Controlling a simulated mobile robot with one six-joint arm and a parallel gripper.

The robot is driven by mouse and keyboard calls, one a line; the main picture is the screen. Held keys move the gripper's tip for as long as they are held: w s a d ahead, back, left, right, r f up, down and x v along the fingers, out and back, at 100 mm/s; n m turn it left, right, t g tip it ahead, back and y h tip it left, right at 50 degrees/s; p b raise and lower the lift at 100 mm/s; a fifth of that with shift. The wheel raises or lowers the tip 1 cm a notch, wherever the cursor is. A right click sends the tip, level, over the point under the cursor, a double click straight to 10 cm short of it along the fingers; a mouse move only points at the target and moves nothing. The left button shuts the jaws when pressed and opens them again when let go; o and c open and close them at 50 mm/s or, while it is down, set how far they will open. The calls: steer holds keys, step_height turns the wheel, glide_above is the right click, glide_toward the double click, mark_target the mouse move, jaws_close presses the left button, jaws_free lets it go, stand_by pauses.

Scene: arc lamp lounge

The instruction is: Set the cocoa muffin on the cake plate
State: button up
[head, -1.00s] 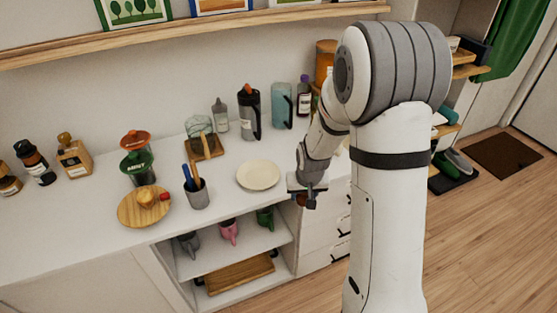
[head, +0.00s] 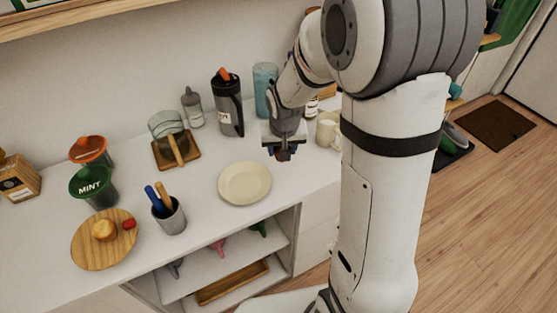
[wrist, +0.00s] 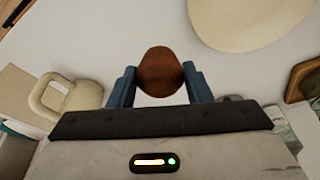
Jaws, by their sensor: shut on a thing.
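My gripper (head: 284,150) is shut on the brown cocoa muffin (wrist: 160,72), which sits between the two blue fingers in the wrist view. In the head view the muffin is mostly hidden under the gripper. The gripper is above the white counter, just right of a round cream plate (head: 244,184), likely the cake plate. This plate is empty, and part of it shows at the top right of the wrist view (wrist: 245,22). The muffin is apart from the plate.
A round wooden plate (head: 88,255) holds a yellowish muffin (head: 104,230) and a small red thing. A utensil cup (head: 170,217) stands left of the cream plate. A cream mug (head: 328,130) stands right of my gripper. A dark flask (head: 228,105) and a glass on a wooden board (head: 188,162) stand behind.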

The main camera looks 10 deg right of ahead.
steer(key=shift+s+f, duration=0.1)
steer(key=shift+f, duration=2.2)
steer(key=shift+f+b, duration=0.2)
steer(key=shift+b, duration=0.1)
steer(key=o, duration=1)
steer(key=shift+r, duration=0.1)
steer(key=shift+r, duration=0.15)
